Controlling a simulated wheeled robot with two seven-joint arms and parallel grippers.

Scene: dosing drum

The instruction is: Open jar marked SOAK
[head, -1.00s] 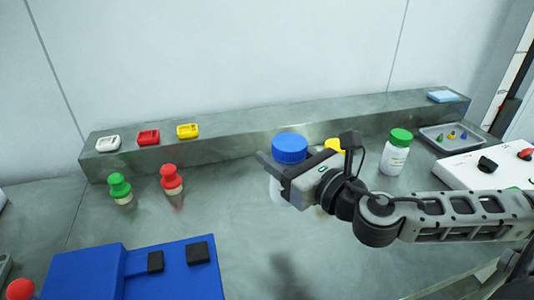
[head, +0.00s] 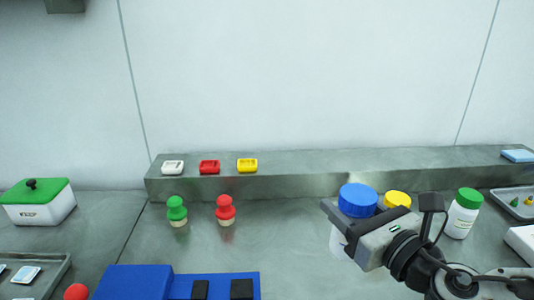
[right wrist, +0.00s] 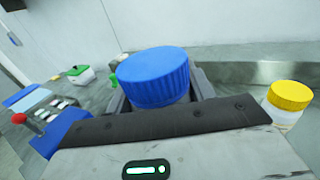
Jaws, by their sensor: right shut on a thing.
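A white jar with a ribbed blue lid (head: 358,200) stands upright at the right in the head view; its lid is on. My right gripper (head: 345,222) is shut around this jar below the lid. The blue lid (right wrist: 153,77) also shows between the fingers in the right wrist view. A yellow-lidded jar (head: 398,199) is just behind it, and a green-lidded white jar (head: 462,215) is further right. I cannot read SOAK on any jar; the held jar's label is hidden. My left gripper is not in view.
A grey ledge (head: 310,182) along the wall bears white, red and yellow small blocks. Green (head: 177,211) and red (head: 226,210) knobbed pegs stand before it. A blue fixture (head: 140,282) is in front. A green-lidded box (head: 38,208) and a tray (head: 45,280) are left.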

